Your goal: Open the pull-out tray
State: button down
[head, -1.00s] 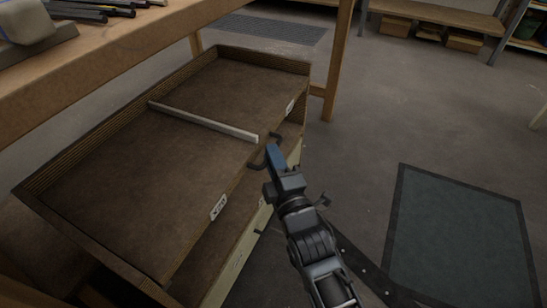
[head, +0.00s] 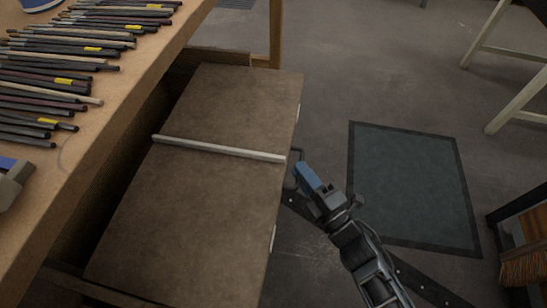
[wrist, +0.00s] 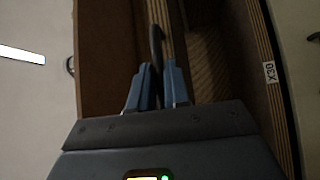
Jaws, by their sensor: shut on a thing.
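The pull-out tray (head: 190,195) is a flat brown board with a pale strip (head: 220,148) across it. It extends from under the workbench, with a dark gap along its left side. Its dark bar handle (head: 295,155) is at the right edge, by the end of the strip. My gripper (head: 306,172) has blue fingers and is at this handle. In the wrist view, the fingers (wrist: 157,88) are shut on the handle (wrist: 156,42), which runs up between them. The part of the handle behind the fingers is hidden.
The workbench (head: 135,95) on the left holds many brushes (head: 75,45). A dark floor mat (head: 410,185) lies right of my arm. A pale wooden stand (head: 490,50) is at upper right, and a broom-like brush (head: 525,268) is at lower right.

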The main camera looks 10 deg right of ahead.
jog(key=shift+s+d+f+p, duration=0.1)
jog(key=shift+s+d, duration=0.2)
jog(key=shift+d, duration=0.55)
jog(key=shift+s+d+r+p, duration=0.1)
jog(key=shift+s+d, duration=0.2)
jog(key=shift+d, duration=0.5)
jog(key=shift+s+d+f+p, duration=0.1)
jog(key=shift+s+d, duration=0.2)
jog(key=shift+d, duration=0.55)
jog(key=c, duration=1.2)
grip_release()
jog(key=shift+o, duration=0.2)
jog(key=r+v, duration=0.1)
jog(key=v, duration=0.6)
jog(key=shift+s+f, duration=0.35)
jog(key=shift+f, duration=0.15)
jog(key=shift+d, duration=0.15)
